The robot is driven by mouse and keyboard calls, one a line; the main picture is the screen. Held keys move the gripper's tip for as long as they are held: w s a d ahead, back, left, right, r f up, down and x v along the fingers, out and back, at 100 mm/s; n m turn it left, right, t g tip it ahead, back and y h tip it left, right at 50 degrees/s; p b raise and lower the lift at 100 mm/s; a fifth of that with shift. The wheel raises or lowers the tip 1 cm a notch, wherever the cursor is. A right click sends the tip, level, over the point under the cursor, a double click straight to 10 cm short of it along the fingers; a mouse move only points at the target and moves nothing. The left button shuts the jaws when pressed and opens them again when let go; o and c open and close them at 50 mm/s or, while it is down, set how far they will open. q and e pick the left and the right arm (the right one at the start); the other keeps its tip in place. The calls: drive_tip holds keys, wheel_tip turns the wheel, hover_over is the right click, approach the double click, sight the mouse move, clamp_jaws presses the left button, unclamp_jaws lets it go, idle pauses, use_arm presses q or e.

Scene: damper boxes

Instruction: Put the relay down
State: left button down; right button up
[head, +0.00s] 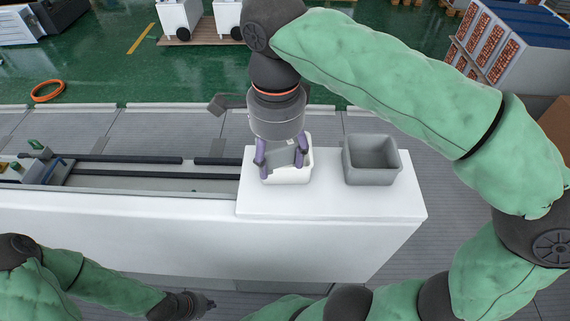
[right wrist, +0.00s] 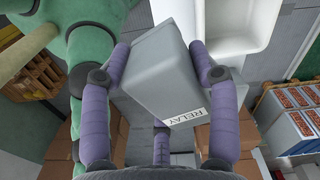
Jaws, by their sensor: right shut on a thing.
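The relay is a grey block with a white "RELAY" label (right wrist: 165,75), large in the right wrist view. My right gripper (right wrist: 160,58) is shut on it, with purple fingers on two opposite sides. In the head view this gripper (head: 281,160) points down at a white open box (head: 290,178) on the white bench, and part of the relay (head: 280,157) shows between the fingers. I cannot tell whether the relay is above the box or partly inside it. My left gripper (head: 197,305) is low in the head view, away from the bench; its fingers are too small to read.
A grey open box (head: 372,163) stands on the bench (head: 340,200) to the right of the white box, with a gap between. A conveyor track with dark rails (head: 130,172) runs to the left. The front of the bench top is clear.

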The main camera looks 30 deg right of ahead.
sight(280, 165)
drive_tip(key=s+m, duration=0.1)
drive_tip(key=m, duration=0.1)
drive_tip(key=s+a+r+m, duration=0.1)
drive_tip(key=shift+s+a+m, duration=0.1)
drive_tip(key=shift+s+m, duration=0.25)
drive_tip(key=shift+m, duration=0.05)
drive_tip(key=w+d+f, duration=0.2)
drive_tip(key=w+f, duration=0.2)
drive_tip(key=w+d+f, duration=0.2)
drive_tip(key=w+f, duration=0.2)
drive_tip(key=w+d+f, duration=0.3)
drive_tip(key=w+f, duration=0.1)
drive_tip(key=shift+d+f+p, duration=0.1)
drive_tip(key=shift+f+p, duration=0.05)
drive_tip(key=shift+p, duration=0.25)
drive_tip(key=shift+s+f, duration=0.1)
drive_tip(key=shift+f, duration=0.25)
drive_tip(key=shift+f+b, duration=0.3)
drive_tip(key=shift+f, duration=0.1)
drive_tip(key=shift+f, duration=0.2)
